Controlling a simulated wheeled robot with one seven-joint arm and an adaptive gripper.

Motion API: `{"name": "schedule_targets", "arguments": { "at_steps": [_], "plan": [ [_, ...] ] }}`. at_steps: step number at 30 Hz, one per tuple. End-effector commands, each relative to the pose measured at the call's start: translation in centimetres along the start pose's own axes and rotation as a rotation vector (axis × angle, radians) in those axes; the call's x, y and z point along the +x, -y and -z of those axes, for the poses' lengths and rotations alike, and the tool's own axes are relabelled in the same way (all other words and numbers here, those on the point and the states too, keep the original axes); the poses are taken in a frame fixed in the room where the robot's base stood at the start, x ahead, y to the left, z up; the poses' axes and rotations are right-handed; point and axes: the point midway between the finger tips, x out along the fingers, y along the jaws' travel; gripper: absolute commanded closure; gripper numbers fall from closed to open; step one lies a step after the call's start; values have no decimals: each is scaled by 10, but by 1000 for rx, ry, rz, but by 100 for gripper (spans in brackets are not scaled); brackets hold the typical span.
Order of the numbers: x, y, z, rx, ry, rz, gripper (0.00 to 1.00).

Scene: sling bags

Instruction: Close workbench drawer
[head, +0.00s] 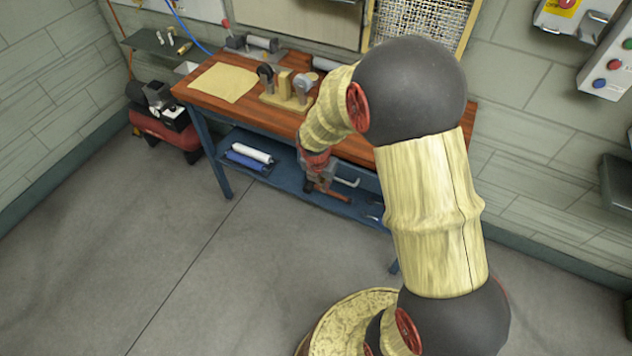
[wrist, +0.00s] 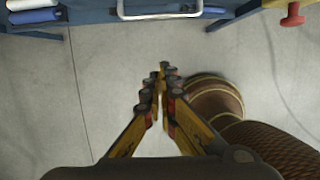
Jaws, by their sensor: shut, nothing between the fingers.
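The workbench (head: 262,122) has a wooden top and blue legs and stands against the back wall. A pale metal drawer handle (head: 346,182) shows below the top, beside my gripper. In the wrist view the handle (wrist: 158,14) runs along the top edge, in front of a blue drawer front (wrist: 100,15). My arm hides most of the drawer in the head view, so I cannot tell how far it stands out. My gripper (wrist: 161,72) is shut and empty, its fingertips apart from the handle in the picture. In the head view it is partly hidden at the bench front.
A lower blue shelf (head: 283,180) carries white and blue rolls (head: 250,153). A red compressor (head: 165,130) stands on the floor left of the bench. Tools and a tan sheet (head: 223,82) lie on top. The floor (head: 200,270) in front is clear.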

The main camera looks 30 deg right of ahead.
Motion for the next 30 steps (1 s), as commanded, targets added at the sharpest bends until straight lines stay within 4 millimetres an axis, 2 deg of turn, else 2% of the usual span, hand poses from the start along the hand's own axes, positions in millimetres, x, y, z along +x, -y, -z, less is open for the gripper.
{"name": "schedule_targets", "arguments": {
  "at_steps": [5,17,22,30],
  "plan": [
    [23,-1,0,3,0,0,100],
    [102,-1,0,3,0,0,100],
    [100,-2,-27,6,3,-2,100],
    [99,-2,-42,3,2,-1,100]
  ]
}}
